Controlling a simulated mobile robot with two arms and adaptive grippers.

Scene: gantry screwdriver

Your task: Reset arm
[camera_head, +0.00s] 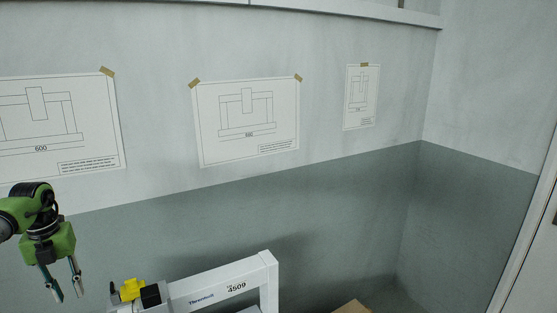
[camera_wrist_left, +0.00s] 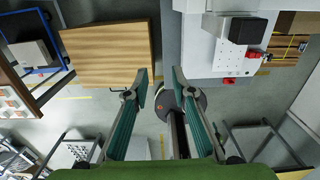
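My left gripper (camera_head: 68,297) hangs at the lower left of the head view on its green and black arm, pointing down. Its two fingers are apart with nothing held between them. In the left wrist view the teal fingers (camera_wrist_left: 160,78) reach up from the bottom with an empty gap between their tips. A white gantry frame (camera_head: 268,285) marked 4509 stands right of the gripper and clear of it. A yellow and black unit (camera_head: 135,291) sits at its left. My right gripper is not in view.
In the left wrist view a wooden tabletop (camera_wrist_left: 105,55) lies at upper left. A white plate with a black box (camera_wrist_left: 248,31) and red parts is at upper right. Metal-framed furniture (camera_wrist_left: 260,145) stands lower right. Drawings (camera_head: 248,118) are taped to the wall.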

